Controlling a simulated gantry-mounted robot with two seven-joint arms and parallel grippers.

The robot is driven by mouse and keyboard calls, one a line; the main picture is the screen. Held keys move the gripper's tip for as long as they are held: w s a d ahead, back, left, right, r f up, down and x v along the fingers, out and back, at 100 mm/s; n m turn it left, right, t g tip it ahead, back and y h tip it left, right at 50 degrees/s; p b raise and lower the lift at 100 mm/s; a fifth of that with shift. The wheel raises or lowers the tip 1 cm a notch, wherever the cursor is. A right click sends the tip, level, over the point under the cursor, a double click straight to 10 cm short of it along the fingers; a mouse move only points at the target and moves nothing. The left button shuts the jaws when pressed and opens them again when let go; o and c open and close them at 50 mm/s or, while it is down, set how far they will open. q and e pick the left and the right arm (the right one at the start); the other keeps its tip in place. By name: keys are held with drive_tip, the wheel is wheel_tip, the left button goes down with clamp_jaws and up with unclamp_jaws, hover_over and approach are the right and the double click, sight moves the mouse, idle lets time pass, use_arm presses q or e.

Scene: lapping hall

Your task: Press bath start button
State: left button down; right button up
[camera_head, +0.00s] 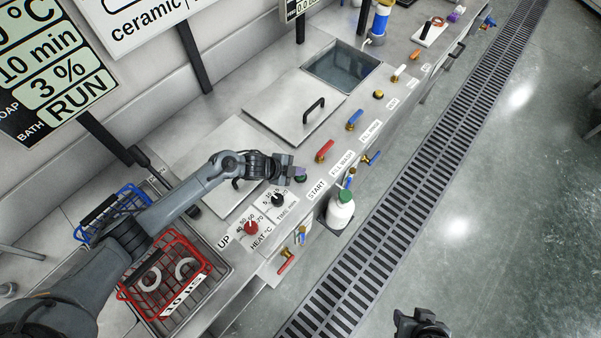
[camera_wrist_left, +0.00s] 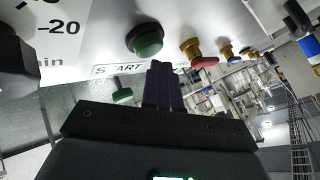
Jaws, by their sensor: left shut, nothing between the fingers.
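The green start button (camera_wrist_left: 145,40) sits on the panel beside the START label (camera_wrist_left: 118,69) in the left wrist view. In the head view the button (camera_head: 300,179) shows partly, next to my left fingertips, above the START label (camera_head: 316,190). My left gripper (camera_head: 290,172) is shut and empty. In the left wrist view its closed fingers (camera_wrist_left: 160,80) point toward the panel, close to the button; I cannot tell whether they touch it. My right gripper (camera_head: 421,324) is at the bottom edge of the head view, away from the panel; its finger state is unclear.
A red heat knob (camera_head: 251,227) and a black time knob (camera_head: 277,199) are left of the button. Red and blue valve handles line the panel. A white bottle (camera_head: 340,209) stands below. A red basket (camera_head: 165,277) is at left. The display (camera_head: 66,88) reads RUN.

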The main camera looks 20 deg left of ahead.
use_arm(q)
drive_tip(key=shift+r, duration=0.3)
wheel_tip(320, 180, up, 5)
drive_tip(key=p, duration=0.4)
drive_tip(key=shift+p, duration=0.4)
drive_tip(key=shift+f, duration=0.15)
